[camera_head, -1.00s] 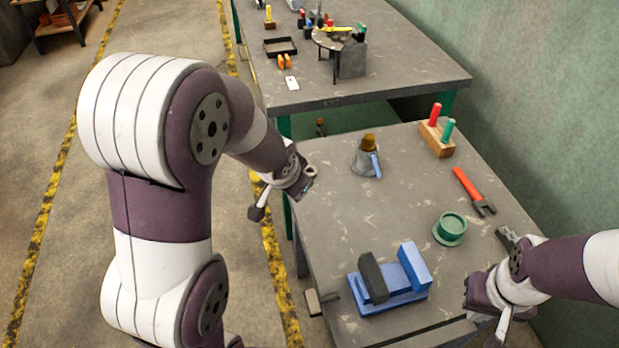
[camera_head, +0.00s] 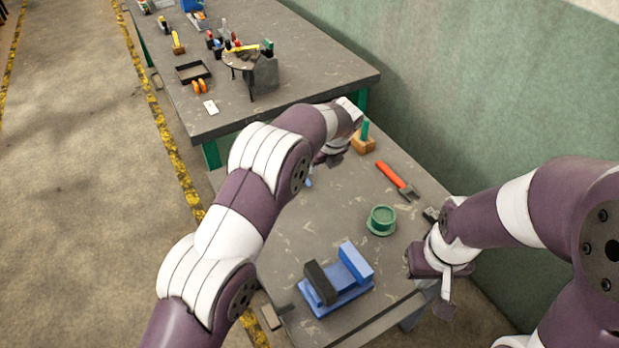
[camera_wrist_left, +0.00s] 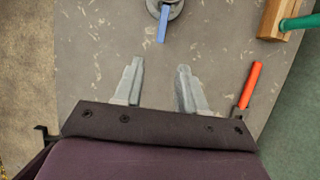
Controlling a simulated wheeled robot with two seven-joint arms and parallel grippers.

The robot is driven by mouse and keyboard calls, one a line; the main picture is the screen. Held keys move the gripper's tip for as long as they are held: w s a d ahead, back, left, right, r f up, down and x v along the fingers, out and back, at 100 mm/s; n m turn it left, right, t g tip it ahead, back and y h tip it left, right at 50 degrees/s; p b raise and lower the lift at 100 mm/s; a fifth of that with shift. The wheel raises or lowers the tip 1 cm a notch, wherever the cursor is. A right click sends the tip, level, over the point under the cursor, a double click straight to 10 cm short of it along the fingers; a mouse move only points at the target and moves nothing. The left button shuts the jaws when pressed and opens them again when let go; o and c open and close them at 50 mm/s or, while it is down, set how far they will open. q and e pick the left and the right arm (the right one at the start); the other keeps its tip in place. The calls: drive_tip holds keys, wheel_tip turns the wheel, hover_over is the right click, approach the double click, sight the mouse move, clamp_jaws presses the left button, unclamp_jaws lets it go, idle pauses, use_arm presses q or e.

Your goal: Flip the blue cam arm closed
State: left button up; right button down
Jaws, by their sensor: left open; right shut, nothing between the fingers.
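The blue cam arm (camera_wrist_left: 163,24) shows at the top of the left wrist view, pointing down the picture from a round grey fixture (camera_wrist_left: 174,9) cut off by the edge. In the head view only a small blue tip (camera_head: 308,183) shows beside my left arm, which hides the fixture. My left gripper (camera_wrist_left: 160,66) is open and empty, with its fingers apart and short of the cam arm in the wrist view. In the head view my left gripper (camera_head: 332,157) is over the far part of the near table. My right gripper (camera_head: 422,262) is shut and empty by the table's right edge.
A blue vise (camera_head: 340,292) and a green round part (camera_head: 381,220) stand on the near table (camera_head: 285,240). A red-handled tool (camera_head: 393,176) lies at the right. A wooden block (camera_head: 364,145) with pegs is close to my left gripper. A green wall borders the right.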

sight(310, 185)
use_arm(q)
drive_tip(key=p+x, duration=0.1)
drive_tip(key=x, duration=1)
drive_tip(key=shift+w+f+p, duration=0.1)
drive_tip(key=shift+f+p, duration=0.3)
drive_tip(key=shift+a, duration=0.1)
clamp_jaws()
